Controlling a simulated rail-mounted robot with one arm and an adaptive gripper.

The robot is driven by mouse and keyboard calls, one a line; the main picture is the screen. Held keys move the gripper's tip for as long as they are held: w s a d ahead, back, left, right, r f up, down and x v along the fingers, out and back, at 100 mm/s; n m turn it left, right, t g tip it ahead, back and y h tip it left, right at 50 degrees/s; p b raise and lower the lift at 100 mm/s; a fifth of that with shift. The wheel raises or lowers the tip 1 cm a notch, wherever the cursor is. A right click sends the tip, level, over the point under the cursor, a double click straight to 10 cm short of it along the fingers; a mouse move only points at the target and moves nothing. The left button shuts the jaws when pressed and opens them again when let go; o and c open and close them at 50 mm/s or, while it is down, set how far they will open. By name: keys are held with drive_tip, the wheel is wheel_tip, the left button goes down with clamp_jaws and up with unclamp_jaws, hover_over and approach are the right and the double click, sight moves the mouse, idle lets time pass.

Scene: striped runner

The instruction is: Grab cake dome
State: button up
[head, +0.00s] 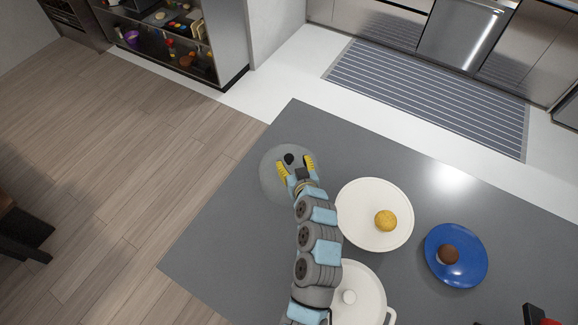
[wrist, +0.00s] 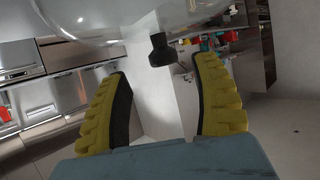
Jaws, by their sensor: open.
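The cake dome (head: 270,182) is clear glass with a black knob (head: 289,158) on top. It stands near the left corner of the grey countertop. In the wrist view the glass dome (wrist: 110,18) fills the top, and its black knob (wrist: 161,48) shows between and just beyond the fingertips. My gripper (head: 296,164) is over the dome, with its two yellow-ribbed fingers spread on either side of the knob. In the wrist view the gripper (wrist: 160,66) is open and nothing is clamped in it. Whether a finger touches the knob cannot be told.
A white plate (head: 365,233) with a yellow bun (head: 386,220) is right of my arm. A blue plate (head: 468,270) holds a brown round item (head: 449,254). A white lidded pot (head: 365,285) stands close beside my arm. The counter (head: 320,130) beyond the dome is clear.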

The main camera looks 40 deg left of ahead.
sight(290, 159)
drive_tip(key=x, duration=0.2)
drive_tip(key=shift+s+a+f+p, duration=0.1)
drive_tip(key=shift+a+p, duration=0.3)
drive_tip(key=shift+w+a+f, duration=0.3)
drive_tip(key=shift+w+a, duration=0.05)
drive_tip(key=shift+a, duration=0.15)
clamp_jaws()
